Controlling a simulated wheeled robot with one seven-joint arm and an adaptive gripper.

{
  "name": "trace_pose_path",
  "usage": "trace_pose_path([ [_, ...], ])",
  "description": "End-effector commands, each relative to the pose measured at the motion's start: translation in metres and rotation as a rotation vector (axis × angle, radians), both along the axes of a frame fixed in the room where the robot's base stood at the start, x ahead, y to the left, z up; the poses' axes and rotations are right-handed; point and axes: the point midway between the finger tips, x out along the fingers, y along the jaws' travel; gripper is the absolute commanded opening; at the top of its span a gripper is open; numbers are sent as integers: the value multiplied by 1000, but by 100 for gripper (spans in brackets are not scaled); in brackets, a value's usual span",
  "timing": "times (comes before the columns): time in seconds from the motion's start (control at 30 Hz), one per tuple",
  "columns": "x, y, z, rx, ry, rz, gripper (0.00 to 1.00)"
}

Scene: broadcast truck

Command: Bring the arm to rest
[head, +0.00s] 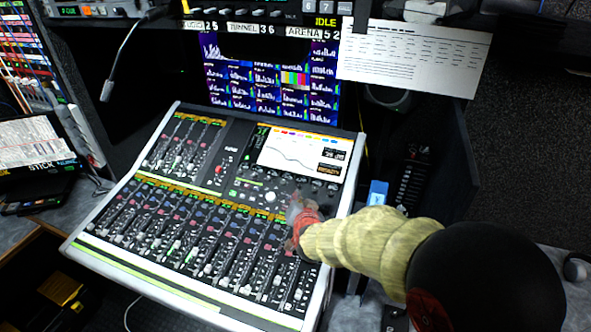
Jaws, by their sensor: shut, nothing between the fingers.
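My gripper (294,208) is at the end of my arm, which reaches in from the lower right. It is over the right part of the mixing console (108,195), near the knobs below the console's lit screen (303,152). The fingers look shut and hold nothing. They are small and partly blurred against the console, so I cannot tell whether they touch its surface.
A gooseneck microphone (107,90) hangs at the upper left. A monitor (270,80) and a paper sheet (415,58) are behind the console. A blue object (378,192) stands right of it. Patch cables (22,85) fill the left rack. Dark wall lies at right.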

Motion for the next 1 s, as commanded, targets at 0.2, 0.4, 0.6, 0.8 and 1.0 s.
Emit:
trace_pose_path([
  [0.2,-5,-6,17,-6,18,18,0],
  [0.4,-58,-40,80,-80,133,112,0],
  [0.6,-167,-96,125,-219,301,205,0],
  [0.8,-282,-148,135,-352,470,242,0],
  [1.0,-352,-175,130,-420,581,246,0],
])
